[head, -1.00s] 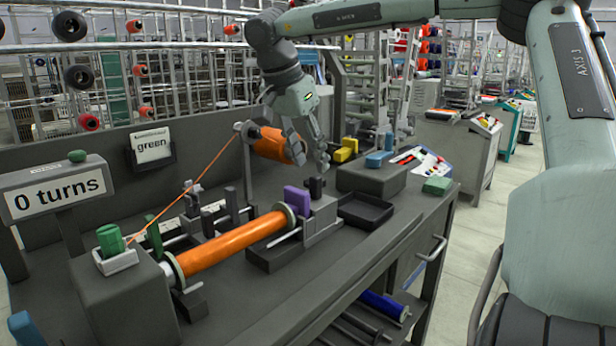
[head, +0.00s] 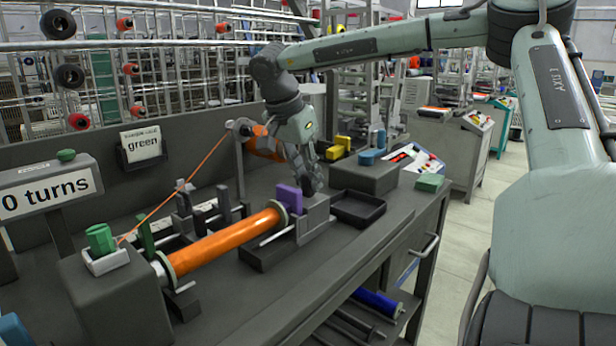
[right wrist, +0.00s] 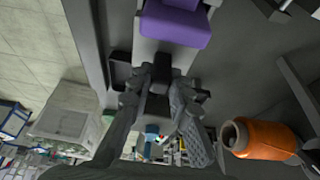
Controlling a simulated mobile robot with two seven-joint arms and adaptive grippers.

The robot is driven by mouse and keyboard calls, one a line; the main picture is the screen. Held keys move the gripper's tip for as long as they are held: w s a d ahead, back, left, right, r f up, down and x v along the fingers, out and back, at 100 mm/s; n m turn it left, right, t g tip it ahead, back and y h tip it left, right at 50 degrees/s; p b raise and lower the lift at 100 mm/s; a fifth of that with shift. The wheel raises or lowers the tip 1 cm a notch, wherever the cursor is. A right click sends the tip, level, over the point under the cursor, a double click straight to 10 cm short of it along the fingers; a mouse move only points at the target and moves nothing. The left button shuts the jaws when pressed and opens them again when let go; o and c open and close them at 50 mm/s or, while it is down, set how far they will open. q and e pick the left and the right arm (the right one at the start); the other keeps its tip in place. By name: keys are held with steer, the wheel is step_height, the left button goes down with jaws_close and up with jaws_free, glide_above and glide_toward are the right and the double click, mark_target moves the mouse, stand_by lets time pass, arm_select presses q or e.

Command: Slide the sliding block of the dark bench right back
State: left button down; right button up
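The sliding block (head: 313,217) is a grey block on the dark bench (head: 345,270), at the right end of the orange bobbin (head: 225,245). A purple piece (head: 290,198) stands on it and also shows at the top of the right wrist view (right wrist: 175,22). My right gripper (head: 313,188) points down at the block's top. In the right wrist view its fingertips (right wrist: 161,82) lie on both sides of the block's dark upright knob (right wrist: 160,62), with no clear gap left. The head view hides most of the knob behind the fingers. My left gripper is not in view.
An orange thread spool (head: 262,146) stands close behind my right gripper. An empty black tray (head: 358,208) and a grey box (head: 365,177) with a blue piece lie right of the block. A green clamp (head: 101,238) is at the left end. The front bench top is clear.

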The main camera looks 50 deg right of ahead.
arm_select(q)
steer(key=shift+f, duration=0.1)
arm_select(e)
jaws_close()
